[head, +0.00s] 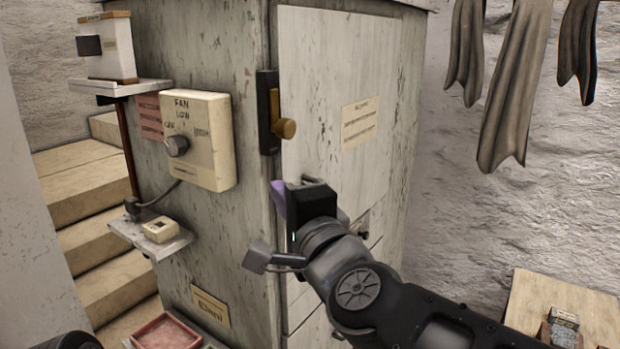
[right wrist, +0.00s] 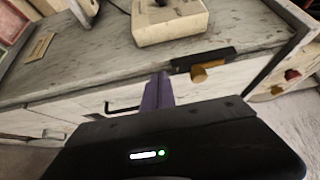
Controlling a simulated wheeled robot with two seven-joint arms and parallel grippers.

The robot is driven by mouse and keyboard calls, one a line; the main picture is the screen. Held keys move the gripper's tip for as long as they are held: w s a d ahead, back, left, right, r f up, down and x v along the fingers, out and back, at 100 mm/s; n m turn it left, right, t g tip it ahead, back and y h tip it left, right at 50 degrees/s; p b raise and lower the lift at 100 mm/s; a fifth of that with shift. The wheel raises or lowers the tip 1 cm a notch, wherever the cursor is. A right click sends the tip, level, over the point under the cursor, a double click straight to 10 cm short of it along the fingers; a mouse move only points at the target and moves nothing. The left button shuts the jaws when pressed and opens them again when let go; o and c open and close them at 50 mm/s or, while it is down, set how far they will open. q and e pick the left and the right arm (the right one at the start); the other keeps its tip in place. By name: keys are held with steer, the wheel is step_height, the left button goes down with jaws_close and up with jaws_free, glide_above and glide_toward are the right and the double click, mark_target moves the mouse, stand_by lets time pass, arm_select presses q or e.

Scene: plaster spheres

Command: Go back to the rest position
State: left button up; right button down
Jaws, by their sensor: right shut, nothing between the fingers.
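My right gripper (head: 279,192) is raised in front of the weathered grey cabinet (head: 230,55), just below and beside the black latch with a brass-coloured knob (head: 285,127). Its purple fingers are shut with nothing between them; they also show in the right wrist view (right wrist: 159,88), apart from the knob (right wrist: 207,71) there. I cannot tell whether the fingertips touch the cabinet. The pale cabinet door (head: 330,80) looks closed. My left gripper is not in view.
A cream fan control box (head: 208,130) with a grey dial is on the cabinet's left face. Small shelves (head: 150,238) stick out there, with a red tray (head: 165,332) low down. Stone steps (head: 85,200) are at left. Grey cloths (head: 515,90) hang at right above a wooden surface (head: 560,295).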

steer(key=shift+s+a+f, duration=0.1)
steer(key=shift+s+a, duration=0.15)
steer(key=shift+a, duration=0.4)
